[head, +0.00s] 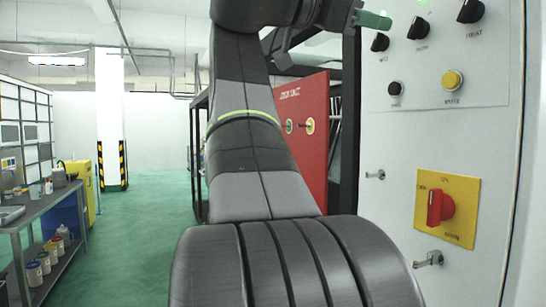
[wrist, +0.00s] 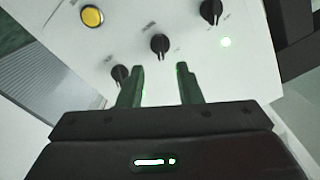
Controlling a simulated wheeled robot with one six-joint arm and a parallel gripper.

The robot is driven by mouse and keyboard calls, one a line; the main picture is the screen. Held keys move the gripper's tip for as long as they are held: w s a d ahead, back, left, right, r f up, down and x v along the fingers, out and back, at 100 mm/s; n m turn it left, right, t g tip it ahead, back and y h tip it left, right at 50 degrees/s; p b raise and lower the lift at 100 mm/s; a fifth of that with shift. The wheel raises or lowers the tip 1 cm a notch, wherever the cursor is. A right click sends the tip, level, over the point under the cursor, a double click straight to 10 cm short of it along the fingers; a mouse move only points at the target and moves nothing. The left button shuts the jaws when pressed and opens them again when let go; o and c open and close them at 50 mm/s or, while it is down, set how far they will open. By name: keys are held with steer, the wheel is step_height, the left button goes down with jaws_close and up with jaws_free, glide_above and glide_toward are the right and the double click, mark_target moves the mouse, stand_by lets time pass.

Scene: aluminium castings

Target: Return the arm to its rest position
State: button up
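My arm (head: 247,130) rises through the middle of the head view and bends toward the control panel at its top. My gripper (head: 388,20) is at the panel's upper left, with one greenish finger showing near the black knobs. In the wrist view my gripper (wrist: 160,72) has its two fingers well apart with nothing between them. The middle black knob (wrist: 160,44) shows beyond the gap between the fingertips. Another knob (wrist: 121,75) is partly behind the left finger. I cannot tell whether a finger touches the panel.
The white panel (head: 390,225) fills the right side, with a yellow button (head: 452,80) and a red rotary switch (head: 440,208) on a yellow plate. A red board (head: 312,170) stands behind my arm. A workbench (head: 40,207) with containers is at left; the green floor (head: 140,240) is open.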

mark_target(410, 30)
steer(key=shift+p+x, duration=0.55)
steer(key=shift+x, duration=3.55)
steer(key=shift+a, duration=0.15)
